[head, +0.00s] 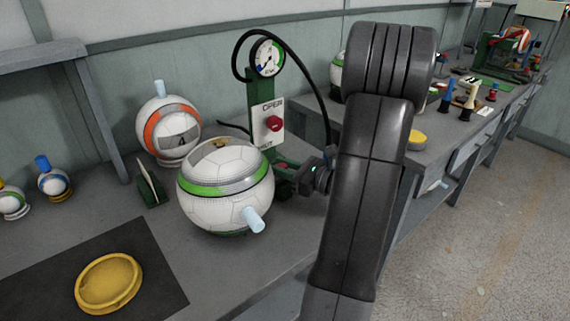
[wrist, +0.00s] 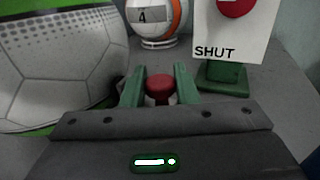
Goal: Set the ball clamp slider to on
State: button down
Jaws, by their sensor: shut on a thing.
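The press stand has a green column (head: 261,93) with a white plate marked OPEN at the top and SHUT at the bottom. A red knob (head: 275,123) sits midway on that plate in the head view; its lower part shows in the wrist view (wrist: 236,6). A white and green ball (head: 226,187) with a pale blue peg stands beside the stand. My gripper (wrist: 160,88) is low by the stand's base, right of the ball. Its green fingers are shut on a second red knob (wrist: 158,86).
An orange-banded ball marked 4 (head: 168,130) stands behind. A gauge (head: 267,58) with a black hose tops the stand. Small balls stand far left.

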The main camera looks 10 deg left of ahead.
jog(key=c, duration=1.5)
grip_release()
jog(key=v, duration=1.4)
jog(key=shift+w+a, duration=0.1)
jog(key=shift+a, duration=0.05)
jog(key=x, duration=1.3)
jog(key=shift+a, duration=0.35)
